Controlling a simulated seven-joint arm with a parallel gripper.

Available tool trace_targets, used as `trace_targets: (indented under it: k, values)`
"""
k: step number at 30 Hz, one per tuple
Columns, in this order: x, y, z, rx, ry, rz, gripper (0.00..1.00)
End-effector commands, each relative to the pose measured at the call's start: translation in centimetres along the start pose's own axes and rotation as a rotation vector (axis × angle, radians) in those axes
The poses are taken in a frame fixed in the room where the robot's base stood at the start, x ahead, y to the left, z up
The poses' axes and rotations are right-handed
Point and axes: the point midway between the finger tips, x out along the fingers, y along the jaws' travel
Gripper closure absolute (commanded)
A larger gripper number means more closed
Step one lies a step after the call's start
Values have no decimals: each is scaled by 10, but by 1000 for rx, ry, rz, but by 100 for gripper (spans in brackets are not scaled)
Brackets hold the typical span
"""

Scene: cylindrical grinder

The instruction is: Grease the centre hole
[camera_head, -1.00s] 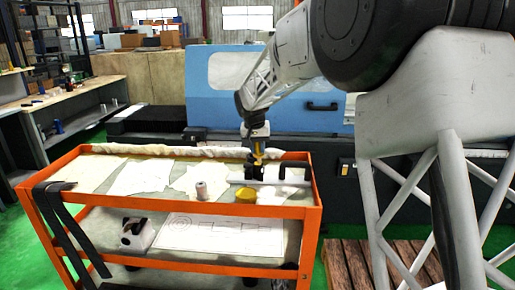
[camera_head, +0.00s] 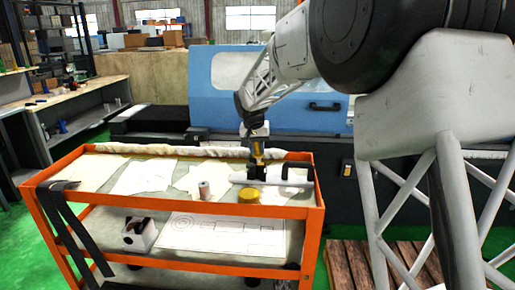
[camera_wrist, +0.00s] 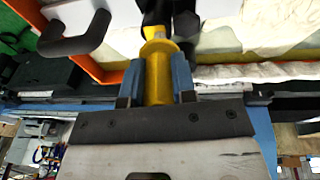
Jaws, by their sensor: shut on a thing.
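My gripper (camera_head: 257,146) is over the right back part of the orange cart. It is shut on a yellow, cylinder-shaped tool, which stands between the blue finger pads in the wrist view (camera_wrist: 158,75). A black part sits at the tool's far end. A pale bar-like workpiece (camera_head: 239,177) lies on the cart's top near the tool; I cannot tell whether they touch. A yellow round tub (camera_head: 248,195) stands just in front of it. No centre hole can be made out.
The orange cart (camera_head: 318,215) carries pale cloths (camera_head: 142,178) and a small spool-like cylinder (camera_head: 204,190) on top. A black bracket-like part (camera_head: 291,171) stands by the workpiece; dark straps hang at the left. The blue-doored grinder (camera_head: 235,95) stands behind.

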Motion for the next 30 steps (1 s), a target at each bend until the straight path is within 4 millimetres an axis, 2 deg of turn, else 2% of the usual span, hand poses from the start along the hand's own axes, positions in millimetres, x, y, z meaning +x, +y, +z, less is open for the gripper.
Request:
trace_targets:
  k: [23,30]
  values:
    - [0,6,0,0,-1,0,99]
    - [-9,7,-2,0,0,0,99]
